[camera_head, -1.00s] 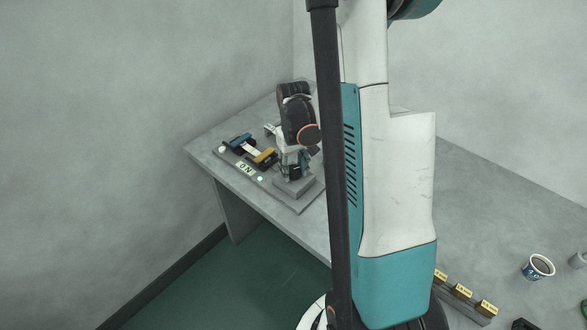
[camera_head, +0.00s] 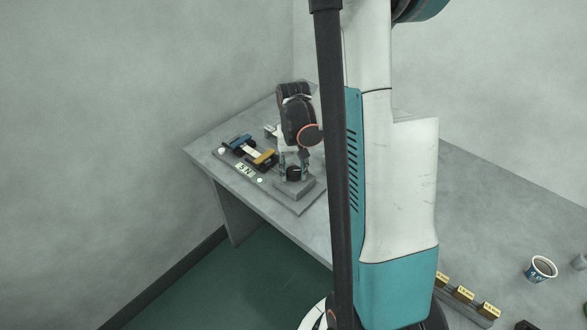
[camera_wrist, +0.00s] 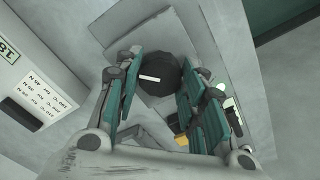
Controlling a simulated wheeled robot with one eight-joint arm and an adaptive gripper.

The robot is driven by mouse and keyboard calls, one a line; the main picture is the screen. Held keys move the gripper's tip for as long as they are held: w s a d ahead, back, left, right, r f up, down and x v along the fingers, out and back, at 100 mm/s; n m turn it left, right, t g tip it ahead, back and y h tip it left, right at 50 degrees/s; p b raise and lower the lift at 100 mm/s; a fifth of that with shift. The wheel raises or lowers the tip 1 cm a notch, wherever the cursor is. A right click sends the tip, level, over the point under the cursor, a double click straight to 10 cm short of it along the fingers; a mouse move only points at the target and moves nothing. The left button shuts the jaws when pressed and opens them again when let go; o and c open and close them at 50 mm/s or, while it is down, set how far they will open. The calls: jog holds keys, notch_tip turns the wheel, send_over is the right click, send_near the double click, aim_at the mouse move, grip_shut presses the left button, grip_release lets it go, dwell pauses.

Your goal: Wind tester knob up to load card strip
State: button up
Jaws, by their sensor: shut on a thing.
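The tester (camera_head: 302,205) is a grey base on the table. It has a blue clamp (camera_head: 238,142), a yellow clamp (camera_head: 266,157) and a small lit display (camera_head: 244,170); its number is hard to read. The pale card strip (camera_head: 251,150) spans between the clamps. The black knob (camera_head: 293,173) stands on a grey block at the near end. In the wrist view the knob (camera_wrist: 158,76) shows a white mark, pointing roughly left to right. My gripper (camera_head: 293,167) points down over the knob, its teal fingers (camera_wrist: 160,90) on either side, shut on it.
The grey table (camera_head: 500,190) runs right, mostly bare. Several yellow-labelled blocks (camera_head: 463,294) and a cup (camera_head: 540,268) stand at the lower right. The wall is close behind the tester.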

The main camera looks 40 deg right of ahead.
aim_at(293, 170)
jog(key=o, duration=1)
jog(key=shift+o, duration=0.2)
notch_tip(293, 170, up, 12)
dwell(1.1)
